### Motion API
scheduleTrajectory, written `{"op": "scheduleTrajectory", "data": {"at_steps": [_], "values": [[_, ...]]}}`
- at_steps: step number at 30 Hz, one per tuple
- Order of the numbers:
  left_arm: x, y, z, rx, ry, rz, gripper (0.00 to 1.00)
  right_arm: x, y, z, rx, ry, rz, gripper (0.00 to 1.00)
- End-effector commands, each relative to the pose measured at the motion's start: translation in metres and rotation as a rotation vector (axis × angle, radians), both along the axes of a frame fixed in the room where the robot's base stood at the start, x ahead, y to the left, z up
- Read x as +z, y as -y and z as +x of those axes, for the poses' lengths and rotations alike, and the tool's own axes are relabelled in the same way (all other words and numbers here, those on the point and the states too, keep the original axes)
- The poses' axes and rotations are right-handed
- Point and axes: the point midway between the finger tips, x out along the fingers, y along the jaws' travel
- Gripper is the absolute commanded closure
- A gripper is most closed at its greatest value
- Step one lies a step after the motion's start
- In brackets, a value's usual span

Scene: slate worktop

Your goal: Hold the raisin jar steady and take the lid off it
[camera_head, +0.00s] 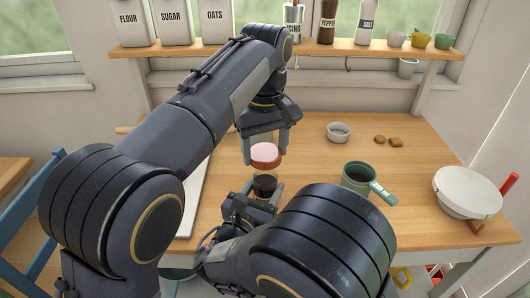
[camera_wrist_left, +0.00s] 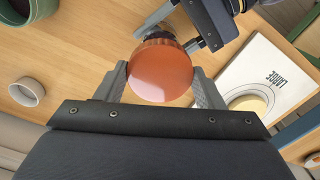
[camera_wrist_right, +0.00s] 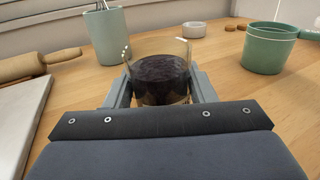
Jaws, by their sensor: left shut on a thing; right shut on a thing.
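The raisin jar (camera_head: 265,187) is a clear glass jar with dark contents, standing upright near the middle of the table. My right gripper (camera_head: 263,198) is shut around its body; in the right wrist view the jar (camera_wrist_right: 160,80) sits between the fingers, its glass rim bare. The red-orange lid (camera_head: 266,155) is held level just above the jar, apart from it, by my left gripper (camera_head: 266,146). In the left wrist view the lid (camera_wrist_left: 161,70) is a round disc between the fingers and hides most of the jar.
A green mug (camera_head: 357,176) stands right of the jar, with a white bowl (camera_head: 467,188) farther right. A small bowl (camera_head: 339,131) and biscuits (camera_head: 396,142) lie behind. A white board (camera_wrist_left: 266,75) lies left of the jar, with a rolling pin (camera_wrist_right: 30,66) and a green crock (camera_wrist_right: 108,38) beyond.

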Motion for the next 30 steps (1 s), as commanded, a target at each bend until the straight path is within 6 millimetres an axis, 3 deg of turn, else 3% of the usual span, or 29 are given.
{"op": "scheduleTrajectory", "data": {"at_steps": [2, 3, 8, 20, 30], "values": [[0.000, 0.000, 0.000, 0.000, 0.000, 0.000, 0.65, 0.000, 0.000, 0.000, 0.000, 0.000, 0.000, 1.00], [0.000, 0.000, 0.000, 0.000, 0.000, 0.000, 0.65, 0.000, 0.000, 0.000, 0.000, 0.000, 0.000, 0.47], [0.000, 0.000, 0.000, 0.000, 0.000, 0.000, 0.65, 0.000, 0.000, 0.000, 0.000, 0.000, 0.000, 0.27], [-0.001, 0.000, 0.000, 0.000, 0.001, 0.000, 0.65, 0.000, -0.004, -0.007, 0.002, 0.001, 0.000, 0.25], [-0.005, 0.000, 0.000, 0.000, 0.001, 0.000, 0.65, -0.001, -0.032, -0.069, 0.005, 0.000, 0.000, 0.25]]}}
